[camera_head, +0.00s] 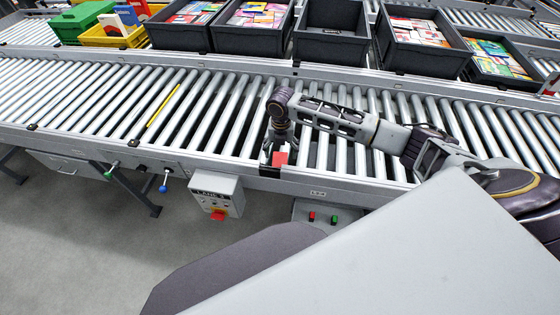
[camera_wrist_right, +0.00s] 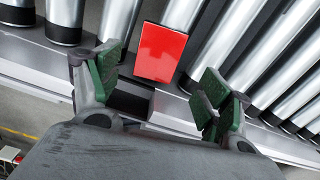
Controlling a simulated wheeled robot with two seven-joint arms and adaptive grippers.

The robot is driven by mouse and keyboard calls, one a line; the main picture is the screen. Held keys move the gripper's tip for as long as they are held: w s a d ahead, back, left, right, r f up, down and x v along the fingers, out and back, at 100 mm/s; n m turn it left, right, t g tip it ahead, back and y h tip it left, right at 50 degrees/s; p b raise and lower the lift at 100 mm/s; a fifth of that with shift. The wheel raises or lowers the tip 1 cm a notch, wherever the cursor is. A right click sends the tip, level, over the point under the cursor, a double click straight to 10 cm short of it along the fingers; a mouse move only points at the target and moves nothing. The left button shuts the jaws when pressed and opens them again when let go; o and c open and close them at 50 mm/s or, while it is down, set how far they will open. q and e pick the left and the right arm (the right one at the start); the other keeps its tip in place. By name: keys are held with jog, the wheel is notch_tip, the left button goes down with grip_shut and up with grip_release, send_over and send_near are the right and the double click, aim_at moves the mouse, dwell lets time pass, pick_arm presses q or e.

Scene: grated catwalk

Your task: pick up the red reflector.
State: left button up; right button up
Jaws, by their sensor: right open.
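The red reflector (camera_head: 281,158) is a small flat red square at the near edge of the roller conveyor. In the right wrist view the red reflector (camera_wrist_right: 162,52) lies just beyond and between the two fingers. My right gripper (camera_head: 273,150) is above the conveyor's near rail, pointing down, right beside the reflector. In the wrist view the right gripper (camera_wrist_right: 158,92) shows its green-padded fingers spread apart with nothing between the pads. My left gripper is not in view.
The roller conveyor (camera_head: 110,95) crosses the view, with a yellow strip (camera_head: 163,105) on its rollers. Dark crates (camera_head: 335,45) of packets and a green crate (camera_head: 80,20) stand behind. A control box (camera_head: 217,190) hangs below the near rail (camera_head: 140,150).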

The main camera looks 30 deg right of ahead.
aim_at(280, 159)
jog(key=shift+w+f, duration=0.15)
jog(key=shift+f, duration=1.15)
jog(key=shift+w+f, duration=0.15)
jog(key=shift+f, duration=1.15)
jog(key=c, duration=1.2)
jog(key=shift+r, duration=0.1)
notch_tip(280, 159, up, 10)
jog(key=shift+w, duration=0.1)
